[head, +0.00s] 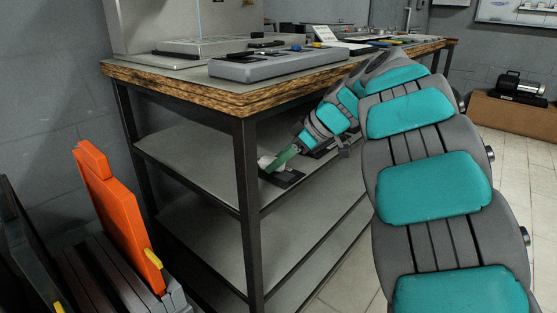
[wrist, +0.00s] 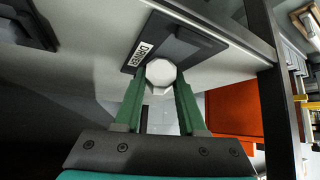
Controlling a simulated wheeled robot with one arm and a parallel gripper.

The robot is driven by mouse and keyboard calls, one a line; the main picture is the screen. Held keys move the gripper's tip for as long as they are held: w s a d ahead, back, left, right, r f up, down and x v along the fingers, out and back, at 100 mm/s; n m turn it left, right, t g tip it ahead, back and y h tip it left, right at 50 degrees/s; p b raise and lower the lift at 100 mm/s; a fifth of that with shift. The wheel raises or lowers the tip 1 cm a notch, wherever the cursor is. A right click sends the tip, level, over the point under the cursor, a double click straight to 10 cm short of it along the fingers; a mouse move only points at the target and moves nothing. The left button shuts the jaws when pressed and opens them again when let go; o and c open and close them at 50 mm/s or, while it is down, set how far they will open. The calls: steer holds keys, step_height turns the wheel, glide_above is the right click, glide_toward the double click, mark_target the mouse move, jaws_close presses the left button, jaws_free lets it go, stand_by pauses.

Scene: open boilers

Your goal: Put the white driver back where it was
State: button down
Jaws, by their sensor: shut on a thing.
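The white driver (wrist: 160,73) shows in the wrist view as a pale, many-sided end between the green fingers of my gripper (wrist: 161,86), which is shut on it. Behind it is a dark holder (wrist: 188,40) with a white label reading DRIVER. In the head view, my gripper (head: 283,160) reaches onto the upper shelf under the bench. A bit of the white driver (head: 265,162) shows at its fingertips, by the black holder (head: 289,179). I cannot tell whether the driver touches the holder; most of its length is hidden.
The upper shelf (head: 195,160) lies below a wood-edged benchtop (head: 220,97), with a dark front leg (head: 247,200) close by. Another dark item (head: 322,151) is further along the shelf, partly behind my arm. The lower shelf (head: 215,235) looks clear. An orange panel (head: 120,215) stands at left.

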steer(key=shift+f+b, duration=0.2)
steer(key=shift+b, duration=0.1)
steer(key=shift+c, duration=2.4)
jaws_free()
steer(key=shift+r, duration=0.1)
steer(key=shift+r+p, duration=0.25)
steer(key=shift+p, duration=0.2)
steer(key=b+v, duration=0.1)
steer(key=v, duration=1.1)
steer(key=shift+s+f, duration=0.1)
steer(key=shift+f, duration=0.05)
